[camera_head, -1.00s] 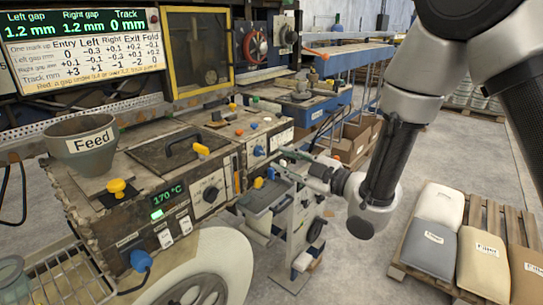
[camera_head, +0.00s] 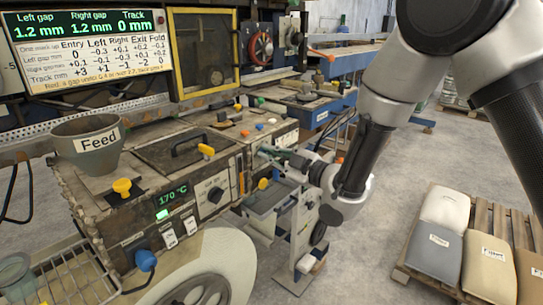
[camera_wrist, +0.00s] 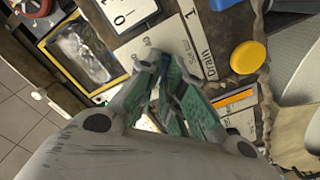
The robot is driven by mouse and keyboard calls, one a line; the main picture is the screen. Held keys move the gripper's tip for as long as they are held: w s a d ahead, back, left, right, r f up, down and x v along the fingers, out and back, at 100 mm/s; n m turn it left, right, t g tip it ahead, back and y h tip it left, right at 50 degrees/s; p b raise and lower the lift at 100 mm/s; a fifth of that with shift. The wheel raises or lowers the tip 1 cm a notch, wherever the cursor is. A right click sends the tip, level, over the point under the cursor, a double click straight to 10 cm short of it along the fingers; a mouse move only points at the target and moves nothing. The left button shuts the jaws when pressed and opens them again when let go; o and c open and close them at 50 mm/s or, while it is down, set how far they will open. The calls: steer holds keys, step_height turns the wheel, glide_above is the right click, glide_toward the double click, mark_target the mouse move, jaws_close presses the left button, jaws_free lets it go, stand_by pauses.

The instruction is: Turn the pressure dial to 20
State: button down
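In the head view a black dial on a white plate (camera_head: 214,194) is on the front of the machine, right of the 170 °C readout. I cannot read its label or setting. My gripper (camera_head: 268,152) is beside the right end of the machine front.
A yellow knob (camera_wrist: 240,57) and a small window with a yellow frame (camera_wrist: 83,50) are close by in the wrist view. The Feed hopper (camera_head: 88,145) stands at left. A grey trolley (camera_head: 270,197) is below my gripper. Sacks on a pallet (camera_head: 436,248) lie at right.

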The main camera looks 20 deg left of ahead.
steer(key=shift+m, duration=0.4)
steer(key=m, duration=0.3)
steer(key=shift+m, duration=0.4)
steer(key=m, duration=0.4)
steer(key=shift+w, duration=0.15)
steer(key=shift+d+m, duration=0.1)
steer(key=shift+m, duration=0.2)
steer(key=c, duration=1.5)
jaws_free()
steer(key=shift+c, duration=0.2)
steer(key=v, duration=0.7)
steer(key=shift+d, duration=0.2)
